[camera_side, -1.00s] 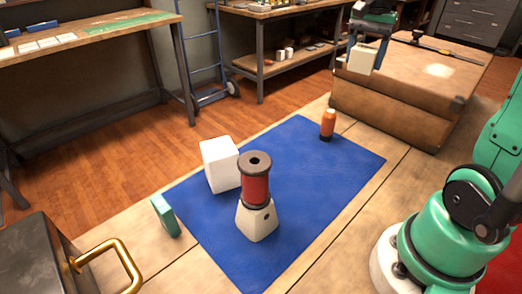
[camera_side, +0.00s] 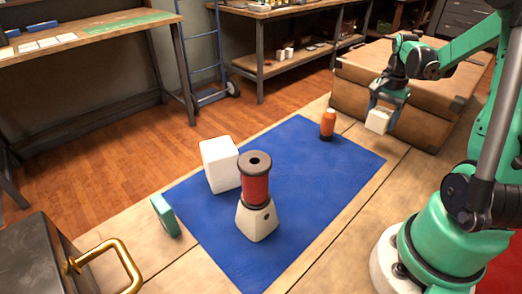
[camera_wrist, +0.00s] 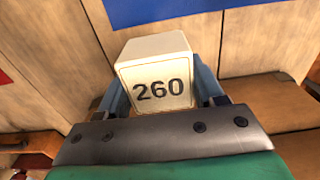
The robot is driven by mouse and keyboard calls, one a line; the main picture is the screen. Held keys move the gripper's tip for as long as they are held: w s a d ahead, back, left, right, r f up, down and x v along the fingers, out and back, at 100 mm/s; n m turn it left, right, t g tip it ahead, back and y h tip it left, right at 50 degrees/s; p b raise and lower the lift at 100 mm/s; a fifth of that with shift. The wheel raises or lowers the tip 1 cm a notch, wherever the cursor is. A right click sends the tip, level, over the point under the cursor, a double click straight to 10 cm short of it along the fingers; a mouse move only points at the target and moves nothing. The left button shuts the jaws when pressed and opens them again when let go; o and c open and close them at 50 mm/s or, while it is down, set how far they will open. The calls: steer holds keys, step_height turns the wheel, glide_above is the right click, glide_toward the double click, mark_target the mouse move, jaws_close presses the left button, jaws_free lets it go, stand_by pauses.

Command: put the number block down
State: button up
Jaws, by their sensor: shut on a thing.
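In the side view the block is at the right, beyond the right edge of the blue mat (camera_side: 310,175) and in front of the large brown case. It appears held above the wooden table; the exact gap below it is hard to tell.
An orange bottle (camera_side: 328,124) stands on the mat near the block. A red spool (camera_side: 256,183) sits on a cream base (camera_side: 257,220), beside a white cube (camera_side: 220,164). A teal object (camera_side: 164,215) stands at the mat's left edge. The brown case (camera_side: 350,83) is behind my gripper.

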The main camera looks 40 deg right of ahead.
mark_target(383, 111)
steer(key=shift+f, duration=2.75)
steer(key=o, duration=1.3)
steer(key=shift+f, duration=0.15)
step_height(383, 111, up, 12)
steer(key=w+a+n+t, duration=0.1)
steer(key=a+n+t, duration=0.1)
steer(key=a+n, duration=0.4)
steer(key=w+a+r+n+t, duration=0.1)
steer(key=w+a+n+t, duration=0.1)
steer(key=a+n, duration=0.4)
steer(key=w+a+n+t, duration=0.1)
steer(key=a+n+t, duration=0.2)
steer(key=a, duration=1)
steer(key=shift+w+a+r+n, duration=0.1)
steer(key=shift+w+a+n, duration=0.1)
steer(key=shift+n, duration=0.55)
steer(key=shift+w+a+r+n, duration=0.1)
steer(key=shift+w+n, duration=0.05)
steer(key=shift+n, duration=0.6)
